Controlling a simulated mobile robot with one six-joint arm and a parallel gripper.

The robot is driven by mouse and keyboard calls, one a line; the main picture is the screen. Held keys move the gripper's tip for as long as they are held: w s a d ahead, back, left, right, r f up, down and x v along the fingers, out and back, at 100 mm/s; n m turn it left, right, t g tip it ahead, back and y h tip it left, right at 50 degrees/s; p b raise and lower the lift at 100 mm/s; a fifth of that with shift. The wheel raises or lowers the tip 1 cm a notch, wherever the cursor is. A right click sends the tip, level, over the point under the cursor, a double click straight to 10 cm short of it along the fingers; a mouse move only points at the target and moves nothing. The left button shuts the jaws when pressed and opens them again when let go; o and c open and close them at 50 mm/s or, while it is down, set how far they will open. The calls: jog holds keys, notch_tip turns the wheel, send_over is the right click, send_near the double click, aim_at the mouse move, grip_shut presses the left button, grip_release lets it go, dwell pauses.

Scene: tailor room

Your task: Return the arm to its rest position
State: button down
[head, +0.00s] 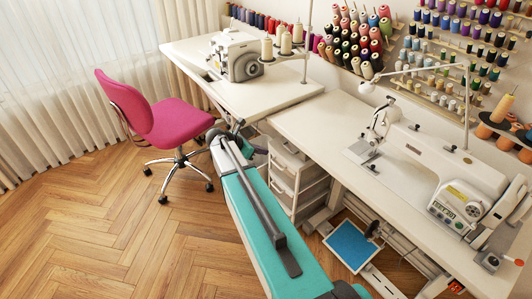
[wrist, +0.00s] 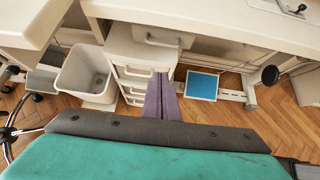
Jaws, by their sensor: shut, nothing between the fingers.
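My arm, with its teal cover and dark bar, reaches from the lower middle of the head view up toward the gap between the two sewing tables. My gripper (wrist: 166,100) shows in the wrist view as two purple-grey fingers lying together, shut and empty. They point away over the floor, in front of the white drawer unit (wrist: 126,75). In the head view the fingers cannot be made out clearly at the far end of my arm.
A pink chair (head: 150,112) stands left of my arm. The left table (head: 285,92) and right table (head: 300,120) carry sewing machines. A grey bin (wrist: 88,72) and a blue pedal (head: 350,246) are below. Wooden floor (head: 110,235) is clear at lower left.

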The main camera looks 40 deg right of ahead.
jog(key=shift+a, duration=0.1)
dwell(0.5)
jog(key=s+a+f+g+y, duration=0.1)
jog(key=s+a+f+y, duration=0.1)
jog(key=s+a+f, duration=0.8)
jog(key=s+a+f+g+y, duration=0.1)
jog(key=s+a+f, duration=0.45)
jog(key=f, duration=0.85)
jog(key=s+a+f+m+g+y, duration=0.1)
jog(key=s+a+f+m+y, duration=0.2)
jog(key=s+a+m, duration=0.5)
jog(key=s+a+f+m+g+y, duration=0.2)
jog(key=s+a+f+m+y, duration=0.2)
jog(key=s+a+m, duration=0.5)
jog(key=shift+s+a+f+m+g, duration=0.3)
jog(key=shift+s+f+m, duration=0.45)
jog(key=shift+s, duration=1.95)
jog(key=shift+f, duration=0.15)
